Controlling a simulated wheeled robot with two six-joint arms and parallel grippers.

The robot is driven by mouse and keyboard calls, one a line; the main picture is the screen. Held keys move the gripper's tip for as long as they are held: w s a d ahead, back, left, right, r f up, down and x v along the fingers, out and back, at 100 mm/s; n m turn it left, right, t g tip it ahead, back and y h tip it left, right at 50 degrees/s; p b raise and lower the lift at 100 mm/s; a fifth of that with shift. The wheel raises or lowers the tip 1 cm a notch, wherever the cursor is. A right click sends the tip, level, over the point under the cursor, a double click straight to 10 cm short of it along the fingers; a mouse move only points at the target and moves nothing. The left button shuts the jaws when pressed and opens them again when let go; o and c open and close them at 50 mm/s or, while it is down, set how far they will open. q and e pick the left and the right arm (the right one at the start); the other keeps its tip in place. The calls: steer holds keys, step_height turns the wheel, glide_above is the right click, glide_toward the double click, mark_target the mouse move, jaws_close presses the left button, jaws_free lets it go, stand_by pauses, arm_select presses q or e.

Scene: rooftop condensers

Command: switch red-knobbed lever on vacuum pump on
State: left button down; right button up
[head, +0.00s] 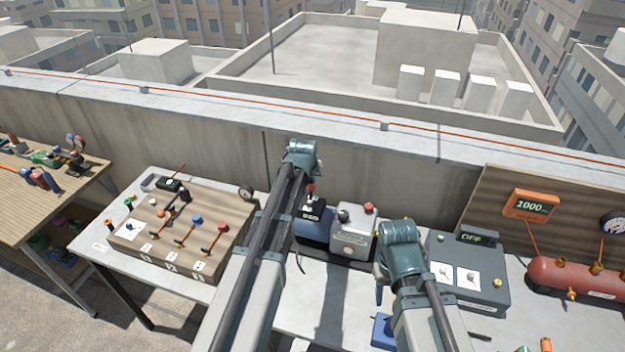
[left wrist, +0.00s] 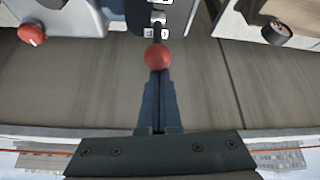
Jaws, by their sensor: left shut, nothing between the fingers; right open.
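The vacuum pump (head: 316,228) has a blue body and a dark switch plate, and stands on the bench by the wall. Its lever with the red knob (head: 311,188) sticks up from that plate. In the left wrist view the red knob (left wrist: 158,57) is at the centre, in front of the plate (left wrist: 183,18) with two small marked labels. My left gripper (left wrist: 158,76) is shut and empty, its tips at or touching the knob; contact cannot be told. In the head view its wrist hides part of it. My right gripper (head: 381,274) is open, its fingers mostly hidden.
A grey box with a red button (head: 352,233) stands right of the pump. A control box (head: 470,275) shows OFF, and an orange gauge (head: 530,205) reads 1000. A red tank (head: 575,278) lies at right. A wooden panel of levers (head: 190,225) is at left.

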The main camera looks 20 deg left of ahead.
mark_target(309, 187)
arm_select(q)
steer(key=s+t+b, duration=0.1)
steer(key=s+b, duration=0.1)
steer(key=s+t, duration=0.1)
steer(key=shift+f+t+b, duration=0.25)
steer(key=shift+t+b, duration=0.05)
steer(key=shift+b, duration=0.1)
steer(key=shift+s+r, duration=0.1)
steer(key=shift+r, duration=0.05)
steer(key=shift+s, duration=0.35)
steer(key=shift+s+a, duration=0.1)
steer(key=shift+s, duration=0.3)
arm_select(e)
steer(key=shift+f, duration=1.9)
arm_select(q)
steer(key=shift+s, duration=0.15)
steer(key=w+r+p, duration=0.2)
steer(key=w+r, duration=0.1)
steer(key=shift+w+a+p, duration=0.35)
steer(key=shift+w+p, duration=0.05)
steer(key=s+r+p, duration=0.4)
steer(key=s, duration=0.4)
steer(key=shift+s+d+r+p, duration=0.2)
steer(key=shift+s+r+p, duration=0.15)
steer(key=shift+s+r, duration=0.05)
arm_select(e)
step_height(309, 187, up, 8)
steer(key=shift+a, duration=0.2)
